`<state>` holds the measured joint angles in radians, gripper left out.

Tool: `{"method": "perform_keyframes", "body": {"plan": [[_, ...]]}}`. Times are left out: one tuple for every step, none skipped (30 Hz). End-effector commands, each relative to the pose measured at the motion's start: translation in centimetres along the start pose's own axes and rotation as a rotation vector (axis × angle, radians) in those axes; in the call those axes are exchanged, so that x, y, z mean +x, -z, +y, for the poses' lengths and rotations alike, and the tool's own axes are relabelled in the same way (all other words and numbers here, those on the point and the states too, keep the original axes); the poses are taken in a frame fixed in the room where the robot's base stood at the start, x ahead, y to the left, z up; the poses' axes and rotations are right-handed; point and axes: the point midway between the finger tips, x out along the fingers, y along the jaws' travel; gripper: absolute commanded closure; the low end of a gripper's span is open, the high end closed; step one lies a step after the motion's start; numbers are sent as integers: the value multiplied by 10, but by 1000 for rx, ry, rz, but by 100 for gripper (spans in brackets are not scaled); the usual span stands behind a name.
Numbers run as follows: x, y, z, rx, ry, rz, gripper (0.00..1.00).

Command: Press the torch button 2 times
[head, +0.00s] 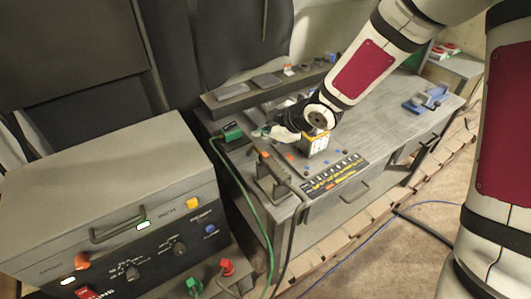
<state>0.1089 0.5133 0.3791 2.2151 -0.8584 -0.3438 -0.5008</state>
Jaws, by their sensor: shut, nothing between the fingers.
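My gripper (270,132) is over the left part of the grey workbench (385,112), beside the dark round end of my arm. Its fingers are small and pale in this view; they are shut and empty. A torch-like handle (272,160) lies on a dark stand at the bench's front left, with a cable running down over the front edge. The gripper is a little behind this handle, and a gap shows between them. I cannot make out a button on the handle at this size.
A grey welding machine (110,185) with coloured knobs stands at front left. A green clamp (231,132) with a green cable sits at the bench's left end. A small white-faced block (318,143) is below my wrist. A blue vise (427,98) is at right.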

Motion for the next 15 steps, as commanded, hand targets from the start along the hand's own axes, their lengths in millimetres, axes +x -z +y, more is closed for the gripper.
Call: {"method": "perform_keyframes", "body": {"plan": [[9,-5,-3,-2,2,1,100],[11,-7,-4,-1,1,0,100],[14,-10,-7,-1,2,-1,100],[16,-11,-9,-2,1,-1,100],[18,-12,-10,-1,0,0,100],[21,-15,-12,-1,1,0,100],[23,-16,-14,-1,2,-1,100],[25,-18,-16,-1,2,-1,100],[27,-19,-17,-1,1,0,100],[28,-20,-18,-1,1,1,100],[29,-20,-19,-1,1,1,100],[30,-22,-21,-1,1,0,100],[30,-22,-21,0,1,0,100],[31,-23,-22,0,0,-1,100],[31,-23,-23,-1,0,-1,100]]}}
